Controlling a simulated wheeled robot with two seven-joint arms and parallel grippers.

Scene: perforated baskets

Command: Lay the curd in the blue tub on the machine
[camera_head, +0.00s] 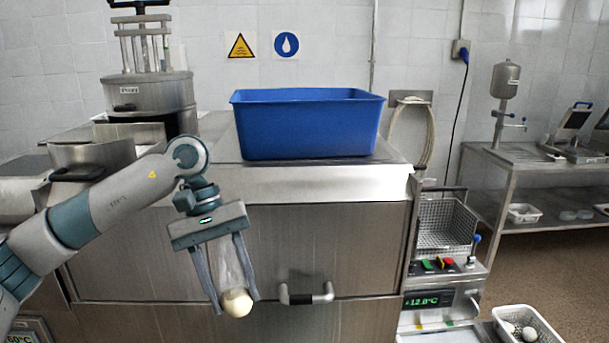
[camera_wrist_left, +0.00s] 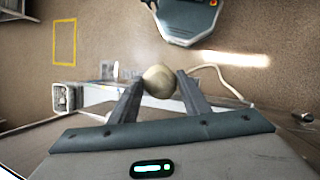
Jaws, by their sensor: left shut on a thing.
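The blue tub (camera_head: 308,124) stands upright on the flat steel top of the machine (camera_head: 330,180); its inside is hidden by its front wall. My left gripper (camera_head: 238,300) hangs in front of the machine, below and left of the tub. It is shut on a pale, rounded curd (camera_head: 237,303), held at the fingertips. A pale translucent shape shows between the fingers above it; I cannot tell what it is. In the left wrist view the curd (camera_wrist_left: 160,81) sits between the two fingertips (camera_wrist_left: 158,86). My right gripper is not in view.
A white perforated basket (camera_head: 545,335) with white lumps is at the lower right. A wire basket (camera_head: 445,222) sits above a unit with a green display. A steel handle (camera_head: 305,297) sticks out of the machine's front. A steel vessel (camera_head: 148,92) stands left of the tub.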

